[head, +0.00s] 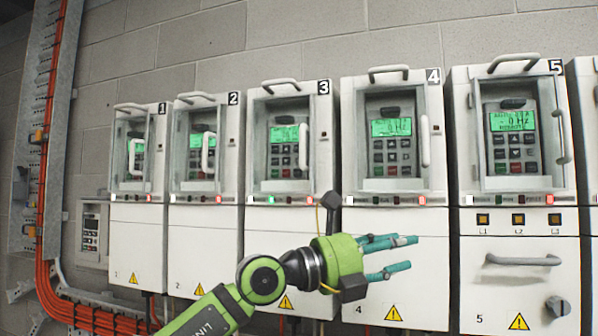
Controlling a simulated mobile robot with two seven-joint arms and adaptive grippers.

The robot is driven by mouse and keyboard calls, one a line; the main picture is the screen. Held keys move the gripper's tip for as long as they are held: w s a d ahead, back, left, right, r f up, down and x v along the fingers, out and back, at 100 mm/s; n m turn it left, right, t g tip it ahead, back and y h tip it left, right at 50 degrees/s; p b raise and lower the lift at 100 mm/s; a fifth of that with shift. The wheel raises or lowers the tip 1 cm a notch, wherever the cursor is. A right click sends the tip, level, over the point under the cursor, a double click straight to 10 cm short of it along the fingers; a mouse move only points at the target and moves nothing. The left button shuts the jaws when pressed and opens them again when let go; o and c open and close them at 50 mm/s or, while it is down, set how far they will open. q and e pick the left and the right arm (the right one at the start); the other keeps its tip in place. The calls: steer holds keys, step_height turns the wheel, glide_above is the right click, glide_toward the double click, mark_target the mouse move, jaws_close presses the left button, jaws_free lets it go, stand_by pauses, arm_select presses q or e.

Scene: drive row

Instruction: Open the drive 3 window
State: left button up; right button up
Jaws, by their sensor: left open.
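The drive 3 cabinet (257,225) is a pale box marked with a black "3" plate at its top right. Its window (266,160) has a pale frame over a green display and keypad, and looks shut. A white upright handle (303,147) is on the window's right side. My left gripper (406,255) is in front of the lower doors of drives 3 and 4, below and right of the drive 3 window. Its teal fingers are spread, point right and hold nothing. It is apart from the handle. My right gripper is not in view.
Drives 1 (137,235), 2 (203,240), 4 (435,250) and 5 (470,275) stand in the same row with similar windows and handles. Top handles stick out above the windows. Orange cables (43,220) run down the left wall. The space before the drive 3 window looks clear.

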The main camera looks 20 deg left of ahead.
arm_select(q)
steer(key=s+a+r+t+y, duration=0.1)
steer(key=a+r+t+y, duration=0.3)
steer(key=a+r+y, duration=0.6)
steer(key=n+t+y, duration=0.2)
steer(key=t, duration=0.1)
glide_toward(296, 140)
steer(key=w+d+p, duration=0.2)
steer(key=w+p, duration=0.1)
steer(key=w+d+p, duration=0.1)
steer(key=w+p, duration=0.1)
steer(key=shift+w+d+f, duration=0.2)
steer(key=shift+d+f, duration=0.05)
steer(key=shift+d, duration=0.1)
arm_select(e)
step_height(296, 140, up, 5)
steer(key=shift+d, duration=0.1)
arm_select(q)
jaws_close()
